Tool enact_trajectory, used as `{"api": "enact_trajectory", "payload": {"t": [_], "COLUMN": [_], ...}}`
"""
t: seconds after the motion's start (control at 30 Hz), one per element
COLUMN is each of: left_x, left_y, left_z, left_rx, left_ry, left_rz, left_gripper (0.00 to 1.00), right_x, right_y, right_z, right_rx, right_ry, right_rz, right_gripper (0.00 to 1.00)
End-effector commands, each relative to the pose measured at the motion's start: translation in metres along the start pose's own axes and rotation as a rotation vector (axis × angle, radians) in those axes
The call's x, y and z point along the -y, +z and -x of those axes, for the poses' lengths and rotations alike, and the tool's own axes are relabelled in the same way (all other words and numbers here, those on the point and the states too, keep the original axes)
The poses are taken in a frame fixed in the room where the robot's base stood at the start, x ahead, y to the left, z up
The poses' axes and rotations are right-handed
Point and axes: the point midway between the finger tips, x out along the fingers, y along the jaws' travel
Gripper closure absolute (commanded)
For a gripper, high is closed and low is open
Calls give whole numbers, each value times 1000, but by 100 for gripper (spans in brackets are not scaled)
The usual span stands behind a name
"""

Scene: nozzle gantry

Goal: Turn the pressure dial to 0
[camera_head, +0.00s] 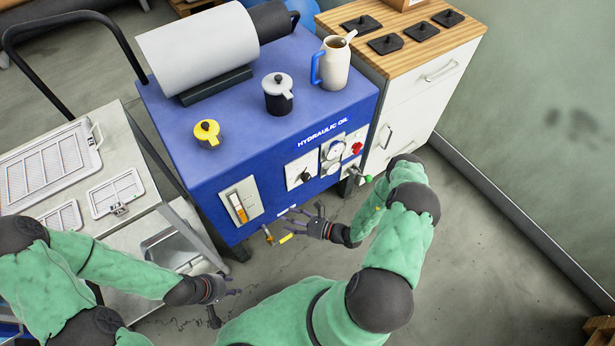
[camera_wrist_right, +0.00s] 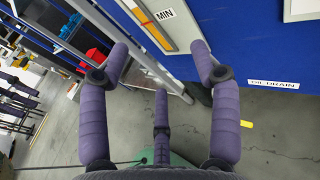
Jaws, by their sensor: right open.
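The front of the blue hydraulic oil unit (camera_head: 245,185) carries a white plate with a black knob (camera_head: 305,177) and, to its right, a round gauge (camera_head: 334,149). The dial markings are too small to read, and I cannot tell which of these is the pressure dial. My right gripper (camera_head: 297,222) is open and empty, low in front of the unit and below the knob plate. In the right wrist view its spread fingers (camera_wrist_right: 160,60) have nothing between them. My left gripper (camera_head: 226,303) has its fingers spread, empty, low by the grey cart.
A level window (camera_head: 240,202), a red knob (camera_head: 356,148) and a green-ended lever (camera_head: 366,178) are on the unit's front. The oil drain label (camera_wrist_right: 274,84) is near my right fingers.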

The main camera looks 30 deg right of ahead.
Motion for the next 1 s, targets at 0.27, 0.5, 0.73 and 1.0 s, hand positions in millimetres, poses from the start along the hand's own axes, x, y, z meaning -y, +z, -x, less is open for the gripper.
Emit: {"api": "enact_trajectory", "payload": {"t": [0.27,0.5,0.73,1.0], "left_x": [-3,-2,0,2], "left_y": [0,0,0,0], "left_z": [9,7,1,-6], "left_rx": [0,0,-1,0], "left_ry": [0,0,0,0], "left_rz": [0,0,0,0], "left_gripper": [60,60,60,60], "right_x": [109,129,150,174], "right_y": [-6,-6,0,6], "right_z": [71,74,42,8], "right_rx": [138,155,156,154], "right_ry": [-536,-609,-604,-604], "right_rz": [11,25,26,24], "right_gripper": [36,36,36,36]}}
